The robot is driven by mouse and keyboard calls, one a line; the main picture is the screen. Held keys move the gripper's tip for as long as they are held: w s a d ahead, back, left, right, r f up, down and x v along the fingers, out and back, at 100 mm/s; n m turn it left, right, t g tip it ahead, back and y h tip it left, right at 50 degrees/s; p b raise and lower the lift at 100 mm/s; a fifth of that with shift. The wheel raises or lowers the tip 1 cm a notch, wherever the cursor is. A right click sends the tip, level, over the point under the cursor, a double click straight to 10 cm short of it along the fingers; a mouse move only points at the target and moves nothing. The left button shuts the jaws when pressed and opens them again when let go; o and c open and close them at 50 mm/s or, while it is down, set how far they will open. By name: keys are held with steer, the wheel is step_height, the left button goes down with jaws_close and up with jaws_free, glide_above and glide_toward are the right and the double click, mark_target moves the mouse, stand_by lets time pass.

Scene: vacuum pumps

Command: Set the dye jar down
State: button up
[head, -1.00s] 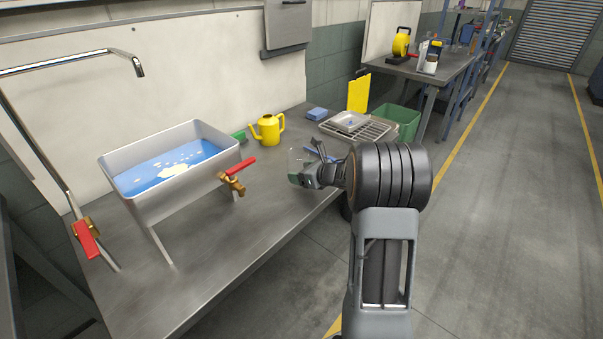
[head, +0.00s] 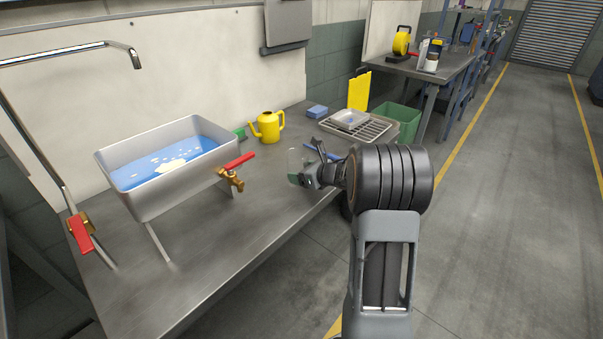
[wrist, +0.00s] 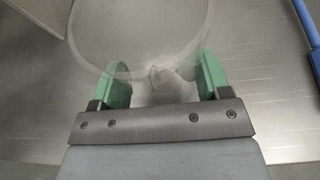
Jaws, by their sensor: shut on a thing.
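The dye jar is a clear, see-through jar; its round rim (wrist: 140,70) fills the upper middle of the wrist view. In the head view the jar (head: 296,164) shows faintly at the left end of my arm. My gripper (wrist: 157,78) has green finger pads on either side of the jar and is shut on it. In the head view my gripper (head: 306,172) is over the right part of the metal bench (head: 235,262). I cannot tell whether the jar's base touches the bench.
A tank (head: 170,165) of blue liquid with a red-handled tap (head: 234,166) stands left on the bench. A yellow watering can (head: 267,127), a blue sponge (head: 317,111) and a drain rack (head: 362,129) lie behind. A blue-handled thing (wrist: 307,25) is right of the jar.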

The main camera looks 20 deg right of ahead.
steer(key=shift+f+b, duration=0.3)
steer(key=shift+b, duration=0.1)
steer(key=o, duration=1.2)
steer(key=shift+c, duration=0.2)
steer(key=v, duration=1.3)
steer(key=shift+s+d+p, duration=0.2)
steer(key=shift+s+p, duration=0.1)
steer(key=shift+s, duration=0.1)
jaws_close()
stand_by(0.6)
